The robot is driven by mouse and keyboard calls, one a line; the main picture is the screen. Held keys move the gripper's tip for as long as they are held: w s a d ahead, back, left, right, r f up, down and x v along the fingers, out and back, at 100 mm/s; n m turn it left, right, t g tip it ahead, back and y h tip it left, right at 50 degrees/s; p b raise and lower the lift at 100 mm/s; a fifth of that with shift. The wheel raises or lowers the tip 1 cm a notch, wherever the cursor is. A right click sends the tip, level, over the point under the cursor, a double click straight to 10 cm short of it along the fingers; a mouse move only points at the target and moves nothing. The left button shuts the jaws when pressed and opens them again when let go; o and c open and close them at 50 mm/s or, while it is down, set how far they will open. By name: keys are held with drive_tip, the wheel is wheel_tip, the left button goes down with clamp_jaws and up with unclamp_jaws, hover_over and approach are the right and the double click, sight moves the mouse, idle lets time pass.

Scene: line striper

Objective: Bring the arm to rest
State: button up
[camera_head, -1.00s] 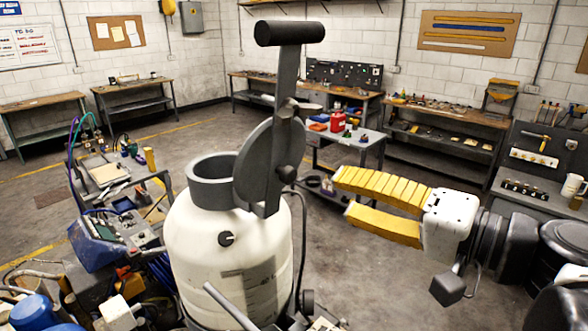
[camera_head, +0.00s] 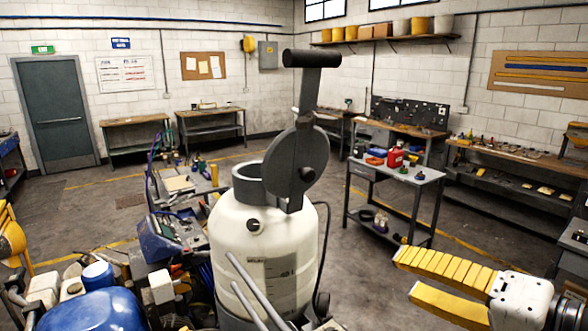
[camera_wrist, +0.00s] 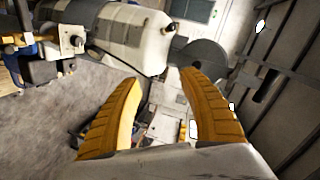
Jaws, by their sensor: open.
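My gripper (camera_head: 405,278) is at the lower right in the head view, its two yellow ribbed fingers apart and pointing left. Nothing is between them. In the wrist view the fingers (camera_wrist: 160,105) also stand apart and empty. The line striper's white tank (camera_head: 262,255) stands left of my gripper, with clear space between them in the head view. A grey lever with a dark crossbar (camera_head: 311,58) and a round grey disc stand up from the tank. The tank also shows in the wrist view (camera_wrist: 115,35), tilted at the top.
A grey cart (camera_head: 400,172) with a red container stands behind the tank to the right. Workbenches (camera_head: 510,165) line the walls. A blue rounded part (camera_head: 95,315) and other machine parts crowd the lower left. Open floor lies behind the tank.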

wheel_tip(320, 180, down, 45)
drive_tip(key=d+n+g+h+b, duration=0.2)
drive_tip(key=n+g+h+b, duration=0.3)
drive_tip(key=b, duration=2)
drive_tip(key=s+n+h, duration=0.1)
drive_tip(key=h, duration=0.3)
drive_tip(key=shift+b, duration=0.35)
drive_tip(key=shift+f, duration=0.1)
